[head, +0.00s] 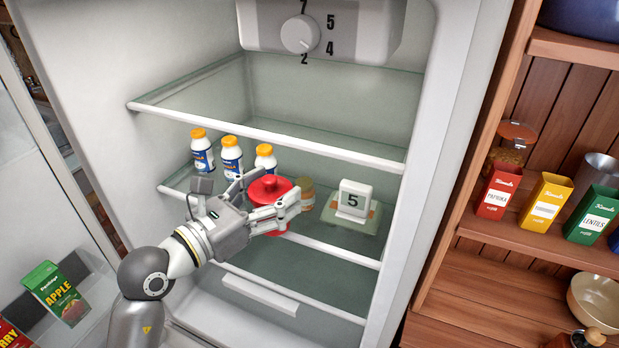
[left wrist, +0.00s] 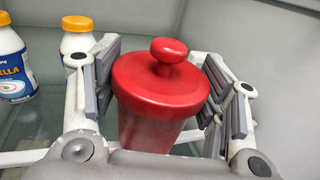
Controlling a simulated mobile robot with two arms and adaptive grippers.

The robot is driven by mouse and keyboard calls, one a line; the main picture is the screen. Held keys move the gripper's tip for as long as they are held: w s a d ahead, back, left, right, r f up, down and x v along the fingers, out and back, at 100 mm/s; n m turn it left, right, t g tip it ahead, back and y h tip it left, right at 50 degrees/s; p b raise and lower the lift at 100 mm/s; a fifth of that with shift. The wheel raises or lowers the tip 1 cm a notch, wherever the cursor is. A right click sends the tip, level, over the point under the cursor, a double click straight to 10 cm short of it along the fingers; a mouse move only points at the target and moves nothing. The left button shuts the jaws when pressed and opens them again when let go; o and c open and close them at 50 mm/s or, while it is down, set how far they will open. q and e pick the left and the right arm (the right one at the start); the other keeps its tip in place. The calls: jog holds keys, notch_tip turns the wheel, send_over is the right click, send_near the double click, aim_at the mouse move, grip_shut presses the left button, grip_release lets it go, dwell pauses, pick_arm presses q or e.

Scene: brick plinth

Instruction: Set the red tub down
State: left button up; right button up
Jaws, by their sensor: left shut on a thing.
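The red tub (head: 270,190), with a round knob on its lid, is upright inside the open fridge, near the front edge of the middle glass shelf (head: 318,243). My left gripper (head: 274,198) is shut on the red tub, one finger on each side. In the left wrist view the tub (left wrist: 160,100) fills the space between the finger pads, lid up. My right gripper is not in view.
Several white bottles with orange caps (head: 232,160) stand left of and behind the tub. A small jar (head: 307,194) is just to its right. A sign marked 5 (head: 353,200) stands on a pale mat (head: 338,220) farther right. The upper shelf edge (head: 270,136) runs above.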

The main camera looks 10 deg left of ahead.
pick_arm(q)
jog(key=x, duration=0.3)
jog(key=p+x, duration=0.1)
jog(key=x, duration=0.2)
jog(key=shift+w+d+r, duration=0.1)
jog(key=shift+w+r, duration=0.05)
jog(key=shift+r, duration=0.1)
jog(key=p+x, duration=0.1)
jog(key=x, duration=0.2)
jog(key=shift+w+d, duration=0.1)
jog(key=shift+w, duration=0.15)
jog(key=shift+f+p, duration=0.3)
jog(key=shift+f, duration=0.6)
jog(key=shift+s, duration=0.15)
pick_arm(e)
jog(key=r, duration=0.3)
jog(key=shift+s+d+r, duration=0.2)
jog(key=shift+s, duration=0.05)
pick_arm(q)
jog(key=shift+f, duration=0.15)
jog(key=o, duration=0.9)
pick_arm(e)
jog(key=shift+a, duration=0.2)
